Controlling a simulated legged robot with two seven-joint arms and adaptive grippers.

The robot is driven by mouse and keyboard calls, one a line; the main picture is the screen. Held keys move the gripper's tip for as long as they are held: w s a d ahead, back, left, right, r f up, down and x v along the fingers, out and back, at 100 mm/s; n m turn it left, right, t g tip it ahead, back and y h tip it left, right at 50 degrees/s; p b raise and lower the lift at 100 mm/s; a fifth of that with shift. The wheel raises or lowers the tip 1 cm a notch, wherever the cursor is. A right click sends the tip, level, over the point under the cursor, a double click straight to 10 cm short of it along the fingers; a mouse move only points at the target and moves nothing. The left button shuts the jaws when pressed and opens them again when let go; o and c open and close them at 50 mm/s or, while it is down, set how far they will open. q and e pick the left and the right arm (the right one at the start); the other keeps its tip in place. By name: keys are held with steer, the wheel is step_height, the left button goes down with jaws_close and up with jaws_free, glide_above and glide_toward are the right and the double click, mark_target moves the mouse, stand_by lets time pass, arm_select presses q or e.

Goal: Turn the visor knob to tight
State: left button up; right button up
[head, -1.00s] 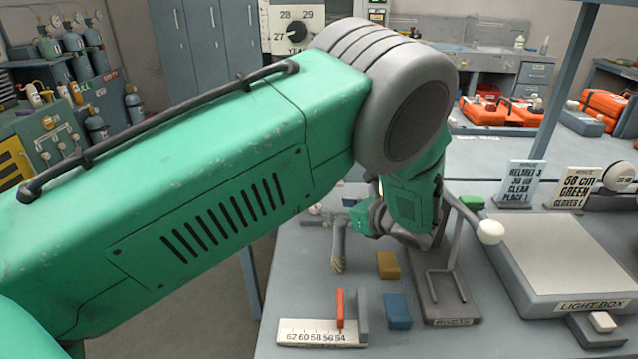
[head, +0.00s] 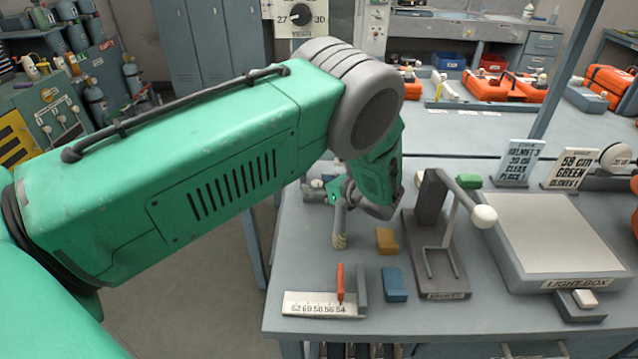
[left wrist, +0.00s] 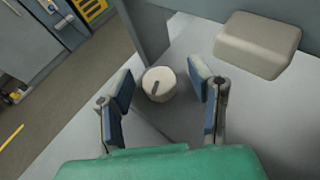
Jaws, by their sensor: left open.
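A round, off-white knob (left wrist: 159,85) with a dark pointer line shows in the left wrist view. My left gripper (left wrist: 165,83) is open, its two blue-padded fingers on either side of the knob in the picture. I see gaps between pads and knob and cannot tell the depth. In the head view my left gripper (head: 340,190) is near the far left part of the table, partly hidden by my own arm. I cannot make out the knob clearly there, nor read a tight mark. My right gripper is not in view.
A stand (head: 433,215) with a white-ended lever (head: 484,216) is right of my arm. A beige block (left wrist: 258,43) is near the knob.

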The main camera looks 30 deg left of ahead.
arm_select(q)
steer(key=shift+d, duration=0.1)
jaws_close()
steer(key=shift+r+m+t, duration=0.15)
steer(key=shift+m+t, duration=0.35)
steer(key=shift+t, duration=0.1)
steer(key=shift+m+t+h+p, duration=0.3)
steer(key=shift+p, duration=0.05)
jaws_free()
steer(key=shift+d, duration=0.1)
steer(key=v, duration=1.1)
steer(key=shift+s+d, duration=0.1)
steer(key=shift+d, duration=0.35)
